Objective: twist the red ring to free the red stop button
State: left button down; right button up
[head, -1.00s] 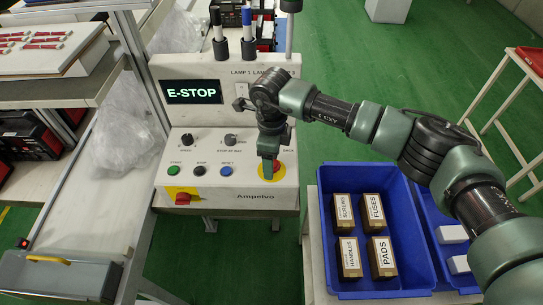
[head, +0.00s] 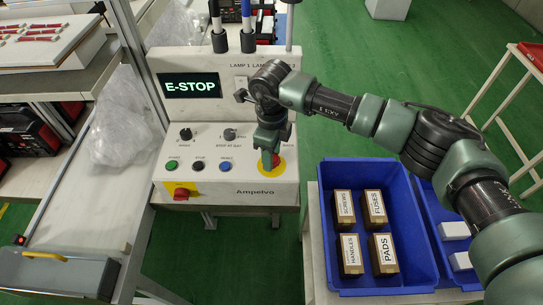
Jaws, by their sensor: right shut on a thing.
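The control panel (head: 222,192) stands at the upper middle in the head view, with its screen (head: 191,86) reading E-STOP. A yellow disc (head: 279,169) at the panel's right end surrounds the red stop button (head: 276,159), of which only a little red shows. My right gripper (head: 267,158) points down at this spot and is shut on the red ring. The fingers and wrist hide most of the ring and button. My left gripper is not in view.
A red switch on a yellow plate (head: 181,191) sits on the panel's lower left front. A blue bin (head: 345,286) with several labelled boxes stands at the lower right. A grey case (head: 60,277) lies at lower left. Green floor lies between.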

jog(key=m+b, duration=0.2)
jog(key=m, duration=0.1)
jog(key=shift+w+f+b, duration=0.1)
jog(key=shift+f+b, duration=0.05)
jog(key=shift+b, duration=0.2)
jog(key=shift+m+b, duration=0.85)
jog(key=shift+m, duration=0.35)
jog(key=o, duration=1.4)
notch_tip(320, 180, up, 7)
jog(key=shift+f+b, duration=0.1)
jog(key=shift+b, duration=0.85)
jog(key=shift+r, duration=0.65)
